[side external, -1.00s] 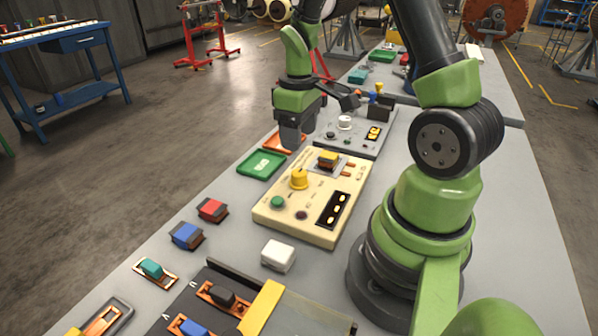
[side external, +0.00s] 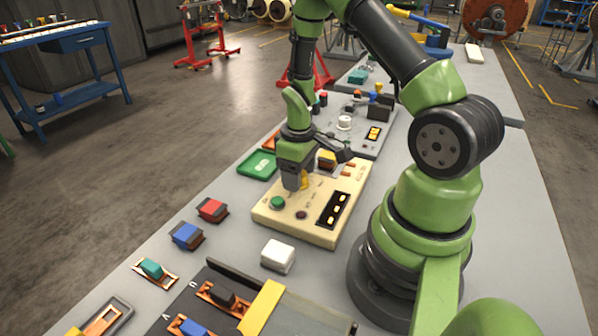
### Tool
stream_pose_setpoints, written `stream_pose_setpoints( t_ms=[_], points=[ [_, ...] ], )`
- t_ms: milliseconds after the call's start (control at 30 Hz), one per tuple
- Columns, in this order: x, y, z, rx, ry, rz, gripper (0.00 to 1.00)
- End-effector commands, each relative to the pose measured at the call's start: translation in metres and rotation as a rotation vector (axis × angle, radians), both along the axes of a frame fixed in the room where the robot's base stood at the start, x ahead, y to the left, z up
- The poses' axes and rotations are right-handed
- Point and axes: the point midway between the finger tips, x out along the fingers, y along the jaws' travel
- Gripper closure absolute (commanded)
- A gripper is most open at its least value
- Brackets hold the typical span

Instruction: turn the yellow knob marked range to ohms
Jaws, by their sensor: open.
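The yellow knob (side external: 305,181) stands on the cream panel box (side external: 262,213) in the middle of the bench. My gripper (side external: 294,186) points down over the box, right at the knob, with its jaws open. Its fingers hide most of the knob, and only a yellow sliver shows beside them. I cannot tell whether the fingers touch the knob. The range marking and the ohms mark are too small or hidden to read.
The box also bears a green button (side external: 277,202), a black display (side external: 333,209) and a yellow-topped block (side external: 327,158). A green tray (side external: 257,164) lies behind left.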

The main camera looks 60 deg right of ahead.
Motion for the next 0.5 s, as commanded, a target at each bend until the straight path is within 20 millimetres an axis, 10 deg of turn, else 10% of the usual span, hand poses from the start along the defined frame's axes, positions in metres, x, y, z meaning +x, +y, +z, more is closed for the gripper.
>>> stream_pose_setpoints(
  t_ms=[233,500],
  points=[
    [0.0,0.0,0.0003,0.0,0.0,0.0,0.87],
    [-0.0002,0.0002,0.0005,0.0,0.001,-0.016,0.88]
  ],
)
